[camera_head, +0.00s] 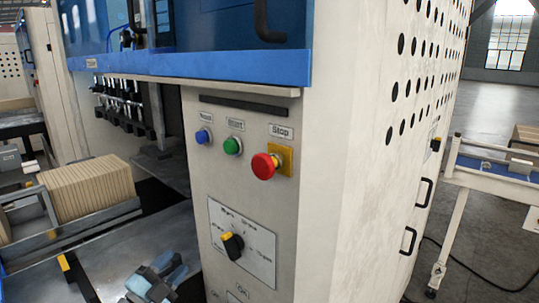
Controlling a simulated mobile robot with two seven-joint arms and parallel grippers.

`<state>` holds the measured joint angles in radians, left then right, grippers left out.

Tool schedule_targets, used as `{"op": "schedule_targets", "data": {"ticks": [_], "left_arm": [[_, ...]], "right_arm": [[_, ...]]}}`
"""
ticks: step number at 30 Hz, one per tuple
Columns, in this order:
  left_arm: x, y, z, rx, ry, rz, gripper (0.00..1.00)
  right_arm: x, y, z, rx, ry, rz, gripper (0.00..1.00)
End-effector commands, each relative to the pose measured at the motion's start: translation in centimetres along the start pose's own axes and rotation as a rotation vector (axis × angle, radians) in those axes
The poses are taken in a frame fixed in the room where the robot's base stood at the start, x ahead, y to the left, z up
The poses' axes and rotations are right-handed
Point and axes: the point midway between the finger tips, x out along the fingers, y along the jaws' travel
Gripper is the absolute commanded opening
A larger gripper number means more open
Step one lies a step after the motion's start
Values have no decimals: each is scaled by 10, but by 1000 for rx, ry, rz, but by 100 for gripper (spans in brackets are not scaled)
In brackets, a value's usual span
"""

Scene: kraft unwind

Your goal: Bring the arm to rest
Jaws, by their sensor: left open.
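My left gripper (158,282) shows at the bottom edge, left of the machine's control panel (238,240). It is open, with nothing visible between its fingers. Most of my left arm is out of the frame. My right gripper is not in view.
A red stop button (265,166), a green button (232,146) and a blue button (203,136) sit above the knob. A stack of brown boards (88,188) stands at left. A conveyor (497,172) is at right, with open floor (500,112) behind.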

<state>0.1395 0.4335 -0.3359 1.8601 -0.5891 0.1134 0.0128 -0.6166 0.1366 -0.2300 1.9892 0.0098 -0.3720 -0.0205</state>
Motion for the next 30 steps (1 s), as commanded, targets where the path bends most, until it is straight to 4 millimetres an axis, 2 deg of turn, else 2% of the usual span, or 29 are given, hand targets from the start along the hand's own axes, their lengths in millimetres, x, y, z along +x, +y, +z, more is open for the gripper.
{"op": "schedule_targets", "data": {"ticks": [1, 5, 9, 12, 16, 18, 21, 30], "left_arm": [[-22, 28, 3, -97, -70, 17, 41], [-82, 93, 10, -345, -268, 58, 41], [-157, 160, 4, -600, -499, 113, 41], [-212, 200, -8, -764, -657, 154, 41], [-269, 237, -29, -928, -819, 197, 41], [-290, 249, -38, -985, -878, 213, 41], [-307, 259, -46, -1034, -928, 227, 41], [-312, 262, -48, -1049, -944, 232, 41]], "right_arm": [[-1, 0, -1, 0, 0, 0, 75], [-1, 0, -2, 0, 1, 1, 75], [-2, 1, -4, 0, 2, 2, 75], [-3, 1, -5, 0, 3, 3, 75], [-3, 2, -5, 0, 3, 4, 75], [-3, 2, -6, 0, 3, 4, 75], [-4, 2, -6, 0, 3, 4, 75], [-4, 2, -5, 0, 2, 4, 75]]}}
